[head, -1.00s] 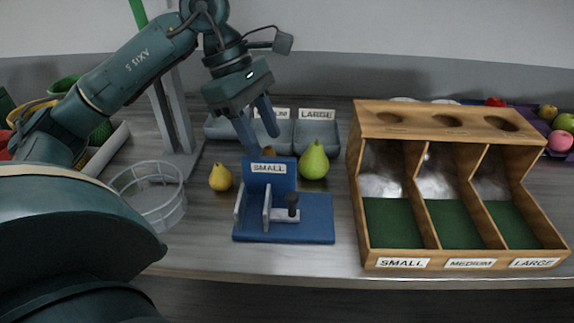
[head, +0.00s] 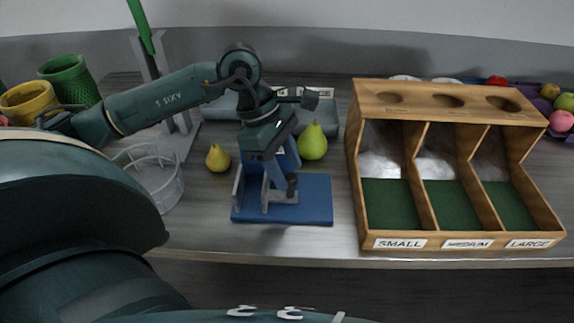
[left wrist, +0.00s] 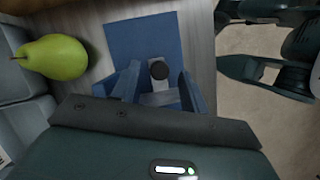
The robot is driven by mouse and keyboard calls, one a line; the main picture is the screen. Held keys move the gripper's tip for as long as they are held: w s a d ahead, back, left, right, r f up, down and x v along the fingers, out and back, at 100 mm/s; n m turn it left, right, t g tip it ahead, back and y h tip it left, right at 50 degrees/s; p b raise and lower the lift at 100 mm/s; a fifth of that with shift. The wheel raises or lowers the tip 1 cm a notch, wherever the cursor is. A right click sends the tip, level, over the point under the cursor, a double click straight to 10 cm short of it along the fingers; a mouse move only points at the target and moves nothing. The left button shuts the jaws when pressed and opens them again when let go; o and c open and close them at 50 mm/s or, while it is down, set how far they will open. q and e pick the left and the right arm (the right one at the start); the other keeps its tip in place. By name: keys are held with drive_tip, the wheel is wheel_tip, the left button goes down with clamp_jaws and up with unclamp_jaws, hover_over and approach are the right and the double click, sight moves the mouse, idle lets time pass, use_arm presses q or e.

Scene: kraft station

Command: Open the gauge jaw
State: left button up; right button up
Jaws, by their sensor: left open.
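The gauge is a blue base (head: 315,208) with a grey sliding jaw and a dark knob (head: 292,183), in the middle of the table in the head view. The knob (left wrist: 159,70) and blue base (left wrist: 143,38) also show in the left wrist view. My left gripper (head: 278,188) is open and points down over the gauge. In the left wrist view its fingers lie on either side of the knob, with gaps visible.
A yellow pear (head: 217,158) stands left of the gauge and a green pear (head: 313,141) behind it. A wooden three-bay sorter (head: 404,244) stands to the right. A clear round basket (head: 165,193) is at left. Bare table lies before the gauge.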

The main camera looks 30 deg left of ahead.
use_arm(q)
drive_tip(key=shift+d+f, duration=0.2)
drive_tip(key=shift+f, duration=0.2)
drive_tip(key=shift+c, duration=0.3)
clamp_jaws()
drive_tip(key=shift+w, duration=0.1)
